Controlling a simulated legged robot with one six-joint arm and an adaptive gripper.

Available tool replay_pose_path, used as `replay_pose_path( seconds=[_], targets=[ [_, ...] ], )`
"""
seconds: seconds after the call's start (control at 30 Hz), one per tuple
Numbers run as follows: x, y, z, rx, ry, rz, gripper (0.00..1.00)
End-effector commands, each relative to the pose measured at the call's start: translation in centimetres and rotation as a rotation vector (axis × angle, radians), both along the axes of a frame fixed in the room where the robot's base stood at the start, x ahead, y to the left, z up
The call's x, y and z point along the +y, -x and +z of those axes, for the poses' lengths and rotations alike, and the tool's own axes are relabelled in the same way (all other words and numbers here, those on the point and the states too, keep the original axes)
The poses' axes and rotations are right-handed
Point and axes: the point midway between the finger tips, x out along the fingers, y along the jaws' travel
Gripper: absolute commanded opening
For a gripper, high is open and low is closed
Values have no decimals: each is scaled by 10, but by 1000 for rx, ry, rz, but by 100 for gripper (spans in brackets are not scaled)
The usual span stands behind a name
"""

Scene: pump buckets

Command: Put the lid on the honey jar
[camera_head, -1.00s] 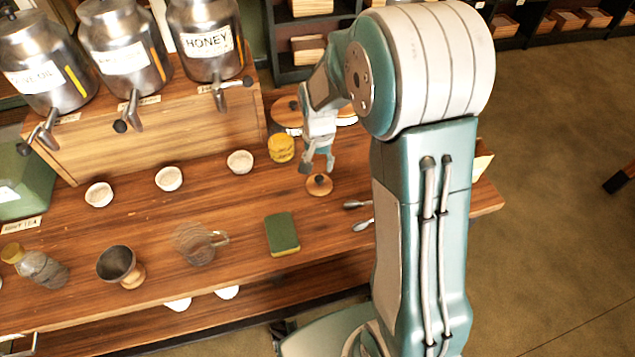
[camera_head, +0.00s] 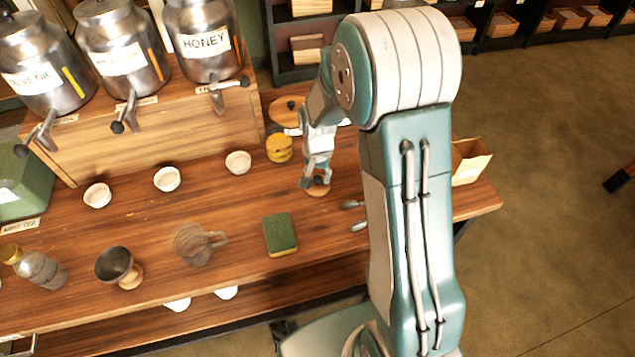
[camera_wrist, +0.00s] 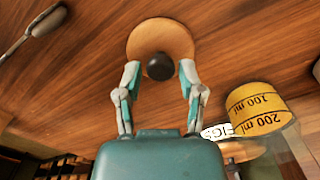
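A round wooden lid (camera_head: 319,192) with a dark knob lies on the table; it also shows in the wrist view (camera_wrist: 160,40). My gripper (camera_head: 315,182) is just above the lid and partly hides it. In the wrist view my gripper (camera_wrist: 160,72) is open, with its fingertips on either side of the knob and a gap at each side. The metal dispenser labelled HONEY (camera_head: 207,68) stands on a wooden stand at the back; its top is cut off by the frame edge.
A yellow measuring cup (camera_head: 279,149) stands left of my gripper, near a wooden-lidded jar (camera_head: 283,111). Small white bowls (camera_head: 237,163), a sponge (camera_head: 280,236), a glass mug (camera_head: 195,243) and spoons (camera_head: 359,226) are on the table. Two more dispensers (camera_head: 118,55) stand left of HONEY.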

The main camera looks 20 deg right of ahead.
Motion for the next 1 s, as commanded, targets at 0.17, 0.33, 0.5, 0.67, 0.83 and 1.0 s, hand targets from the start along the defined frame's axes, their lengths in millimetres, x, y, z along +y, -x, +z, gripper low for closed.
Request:
replay_pose_path(
  seconds=[0.17, 0.33, 0.5, 0.67, 0.83, 1.0],
  targets=[
    [0, 0, 0, 0, 0, 0, 17],
    [0, 0, 2, -1, 1, 0, 16],
    [0, 0, 8, -1, 0, 0, 16],
    [0, 0, 13, -1, 1, 0, 16],
    [0, -1, 19, -2, 0, 0, 16],
    [0, 0, 25, -1, 1, 0, 16]
  ],
)
